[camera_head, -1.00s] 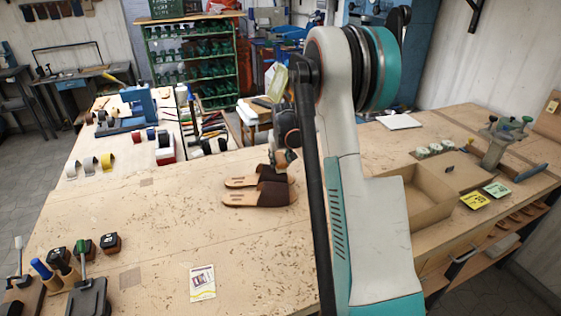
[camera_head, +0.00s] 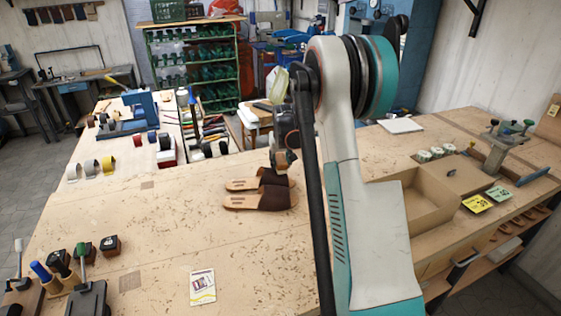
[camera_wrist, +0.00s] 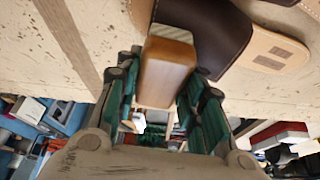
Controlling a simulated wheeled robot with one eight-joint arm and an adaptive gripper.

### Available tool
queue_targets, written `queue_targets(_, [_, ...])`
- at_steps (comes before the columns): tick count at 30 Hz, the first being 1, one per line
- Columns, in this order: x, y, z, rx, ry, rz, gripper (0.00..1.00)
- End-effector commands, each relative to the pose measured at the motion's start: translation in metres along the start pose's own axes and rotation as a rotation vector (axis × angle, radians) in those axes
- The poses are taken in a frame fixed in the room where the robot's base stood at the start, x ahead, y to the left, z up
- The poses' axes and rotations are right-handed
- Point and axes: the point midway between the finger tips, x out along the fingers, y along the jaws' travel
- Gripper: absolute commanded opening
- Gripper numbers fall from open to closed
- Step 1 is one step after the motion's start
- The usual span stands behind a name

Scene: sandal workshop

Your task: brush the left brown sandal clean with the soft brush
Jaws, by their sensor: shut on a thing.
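Two brown sandals lie side by side on the workbench in the head view, heels to the left: a far one (camera_head: 240,184) and a near one (camera_head: 258,198). My gripper (camera_wrist: 165,88) is shut on the soft brush, whose wooden block (camera_wrist: 167,70) sits between the green fingers. In the head view the brush (camera_head: 284,158) is at the strap end of the far sandal. In the wrist view the brush end overlaps a dark brown strap (camera_wrist: 215,32); a tan insole (camera_wrist: 265,50) shows to the right.
An open cardboard box (camera_head: 412,205) stands right of my arm. A printed card (camera_head: 202,286) lies at the front. Brushes and dark blocks (camera_head: 108,245) stand front left; tape rolls (camera_head: 92,166) lie back left. The bench left of the sandals is clear.

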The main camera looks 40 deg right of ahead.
Motion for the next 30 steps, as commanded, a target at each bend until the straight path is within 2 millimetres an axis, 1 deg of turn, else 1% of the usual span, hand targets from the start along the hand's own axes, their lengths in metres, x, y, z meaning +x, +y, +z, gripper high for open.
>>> queue_targets(18, [-0.009,0.000,0.023,0.000,-0.001,0.000,0.12])
queue_targets(26, [-0.010,0.000,0.023,0.000,-0.001,0.000,0.12])
queue_targets(30, [-0.013,0.000,0.022,0.000,-0.001,0.000,0.12])
